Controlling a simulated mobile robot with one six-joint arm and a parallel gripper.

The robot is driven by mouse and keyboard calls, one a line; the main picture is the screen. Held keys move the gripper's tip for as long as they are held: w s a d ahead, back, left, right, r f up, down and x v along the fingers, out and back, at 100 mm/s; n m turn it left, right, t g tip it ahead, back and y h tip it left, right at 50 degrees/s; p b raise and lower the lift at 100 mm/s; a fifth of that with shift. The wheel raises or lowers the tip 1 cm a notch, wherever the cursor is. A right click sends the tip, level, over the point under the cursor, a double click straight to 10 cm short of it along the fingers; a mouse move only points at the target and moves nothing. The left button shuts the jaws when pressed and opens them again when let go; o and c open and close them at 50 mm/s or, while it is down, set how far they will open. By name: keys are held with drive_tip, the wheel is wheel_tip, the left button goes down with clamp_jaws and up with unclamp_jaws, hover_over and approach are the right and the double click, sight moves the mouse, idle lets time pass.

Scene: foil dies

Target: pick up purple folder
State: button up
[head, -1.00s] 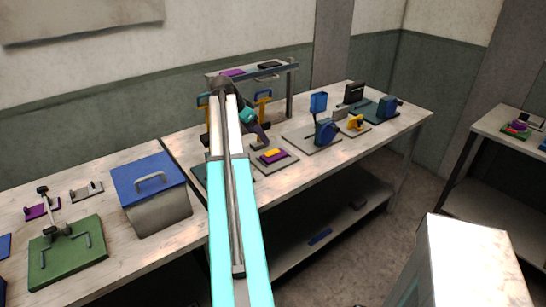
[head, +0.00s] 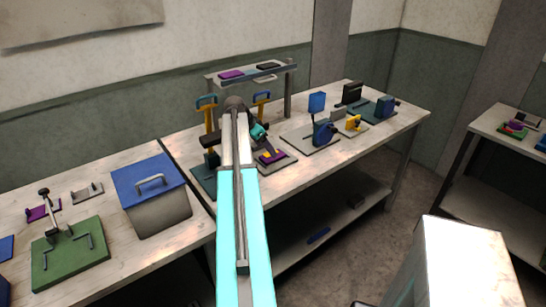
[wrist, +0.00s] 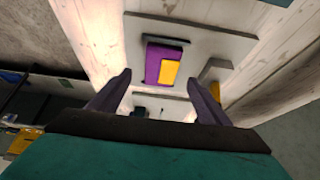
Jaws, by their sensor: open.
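A purple flat piece with a yellow block on it (head: 268,158) lies on a grey plate (head: 287,161) on the middle bench. The purple piece (wrist: 153,66) and its yellow block (wrist: 170,73) also show in the wrist view, ahead of and between my fingers. My gripper (wrist: 157,88) is open and empty, its two dark fingers apart. In the head view my gripper (head: 263,143) is just above and behind the piece, partly hidden by my arm. Another flat purple piece (head: 231,75) lies on the raised shelf. I cannot tell which is the folder.
A blue-lidded box (head: 150,180) and a green fixture plate (head: 70,257) stand to the left. A plate with a blue device (head: 324,132) and a yellow piece (head: 354,122) stand to the right. Blue-topped yellow posts (head: 207,115) rise close behind my arm.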

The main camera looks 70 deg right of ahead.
sight(270, 157)
drive_tip(key=shift+d+f, duration=0.1)
idle(0.3)
drive_tip(key=shift+p+x, duration=0.8)
drive_tip(key=shift+x, duration=0.1)
drive_tip(key=shift+p+x, duration=0.55)
drive_tip(key=shift+x, duration=1)
drive_tip(key=c, duration=1.3)
drive_tip(key=shift+o, duration=0.2)
drive_tip(key=shift+r+b, duration=0.9)
drive_tip(key=shift+r, duration=0.45)
drive_tip(key=s+r+b, duration=0.2)
drive_tip(key=s+b, duration=0.3)
drive_tip(key=s, duration=1.1)
drive_tip(key=shift+r, duration=0.2)
